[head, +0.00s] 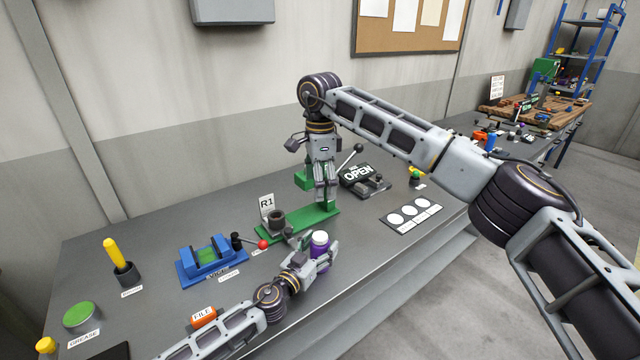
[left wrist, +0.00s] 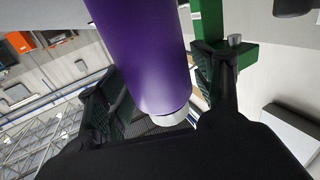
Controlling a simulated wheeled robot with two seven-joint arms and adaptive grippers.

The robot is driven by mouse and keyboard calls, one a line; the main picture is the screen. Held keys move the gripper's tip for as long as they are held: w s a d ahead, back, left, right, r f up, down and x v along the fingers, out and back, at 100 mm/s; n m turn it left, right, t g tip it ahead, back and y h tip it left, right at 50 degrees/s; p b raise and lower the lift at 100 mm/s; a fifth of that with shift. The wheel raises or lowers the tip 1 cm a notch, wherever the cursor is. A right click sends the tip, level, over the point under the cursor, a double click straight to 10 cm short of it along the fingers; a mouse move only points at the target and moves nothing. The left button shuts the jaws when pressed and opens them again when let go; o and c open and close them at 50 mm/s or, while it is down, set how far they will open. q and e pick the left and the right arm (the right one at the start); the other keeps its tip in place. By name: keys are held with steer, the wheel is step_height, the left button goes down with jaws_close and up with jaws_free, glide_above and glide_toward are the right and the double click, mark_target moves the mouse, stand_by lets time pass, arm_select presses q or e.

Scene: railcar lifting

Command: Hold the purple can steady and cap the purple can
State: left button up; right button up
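The purple can (head: 319,252) stands upright with a white top at the front of the grey bench. My left gripper (head: 318,262) is around its body, low beside the bench. In the left wrist view the purple can (left wrist: 145,50) lies between the two finger pads (left wrist: 160,105), which appear to press its sides; its white end shows there too. My right gripper (head: 325,200) points down behind the can, above a green base plate. Its fingers look close together; whether they hold anything is too small to tell. I cannot make out a separate loose cap.
The green base (head: 300,228) carries a dark cup and an R1 sign. A blue fixture (head: 210,260) and a red-knobbed lever (head: 262,244) are to the left. An OPEN sign (head: 357,173) stands behind.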

arm_select(q)
steer(key=shift+s+a, duration=0.1)
stand_by(0.4)
steer(key=shift+v, duration=5.85)
steer(key=shift+s, duration=0.1)
